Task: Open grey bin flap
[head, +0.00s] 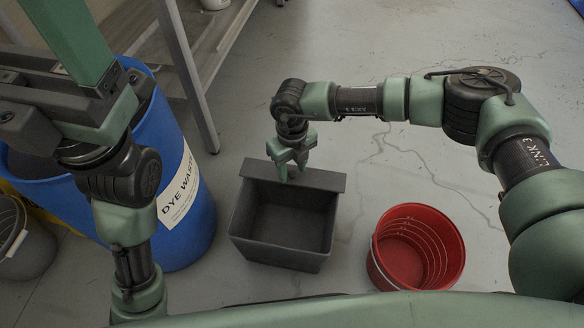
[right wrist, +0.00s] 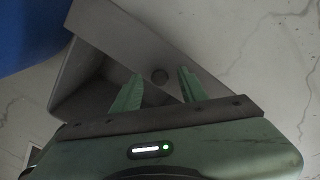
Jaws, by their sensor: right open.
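The grey bin (head: 284,254) stands on the floor in the middle of the head view, with its dark inside showing from above. Its grey flap (head: 325,181) is at the bin's far edge, swung back off the opening; its exact tilt is hard to tell. My right gripper (head: 292,176) points down at the flap, jaws open.
A blue drum (head: 193,222) labelled as dye waste stands left of the bin. A red bucket (head: 440,250) stands to the right. A grey bucket (head: 28,250) is at the far left. A metal table leg (head: 190,75) rises behind the drum. Floor behind the bin is clear.

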